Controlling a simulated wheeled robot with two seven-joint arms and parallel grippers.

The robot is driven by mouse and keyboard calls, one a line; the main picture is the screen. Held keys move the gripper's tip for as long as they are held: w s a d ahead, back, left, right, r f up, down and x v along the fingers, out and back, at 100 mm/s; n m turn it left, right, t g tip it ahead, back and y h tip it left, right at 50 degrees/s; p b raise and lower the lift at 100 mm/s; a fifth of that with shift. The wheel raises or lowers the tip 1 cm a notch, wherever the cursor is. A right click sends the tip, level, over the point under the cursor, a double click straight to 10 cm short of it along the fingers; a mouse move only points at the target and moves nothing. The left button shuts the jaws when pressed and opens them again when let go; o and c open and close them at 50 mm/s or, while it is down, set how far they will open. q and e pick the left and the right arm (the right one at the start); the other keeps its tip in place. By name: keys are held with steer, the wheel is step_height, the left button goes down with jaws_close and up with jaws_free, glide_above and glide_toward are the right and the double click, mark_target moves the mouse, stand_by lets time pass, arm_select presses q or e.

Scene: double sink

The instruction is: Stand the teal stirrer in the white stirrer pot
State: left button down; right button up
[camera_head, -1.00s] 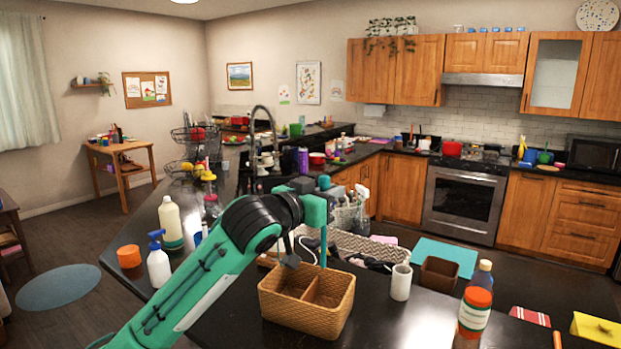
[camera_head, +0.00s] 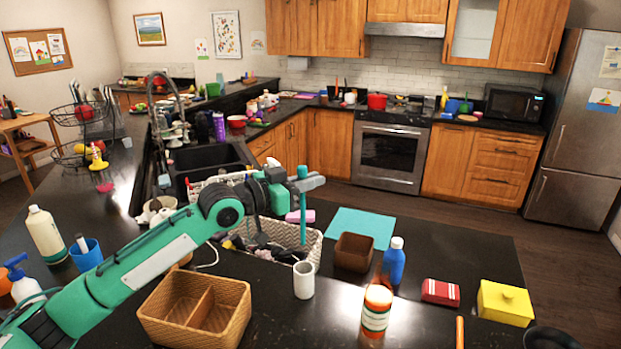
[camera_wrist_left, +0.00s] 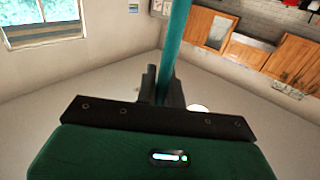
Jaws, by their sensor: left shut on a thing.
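The teal stirrer (camera_head: 303,212) is held upright by my left gripper (camera_head: 304,184), which is shut on it near its upper end. In the left wrist view the teal stirrer (camera_wrist_left: 177,40) runs between the two dark fingers (camera_wrist_left: 163,88). The white stirrer pot (camera_head: 304,281) stands upright on the black counter. The stirrer's lower end shows just above and behind the pot in the head view, apart from it as far as I can tell. My right gripper is not in view.
A woven divided basket (camera_head: 195,308) is left of the pot.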

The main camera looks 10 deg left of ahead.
arm_select(q)
step_height(320, 180, down, 12)
steer(key=b, duration=0.8)
steer(key=shift+w, duration=0.15)
stand_by(0.4)
steer(key=c, duration=1.5)
jaws_free()
steer(key=shift+o, duration=0.3)
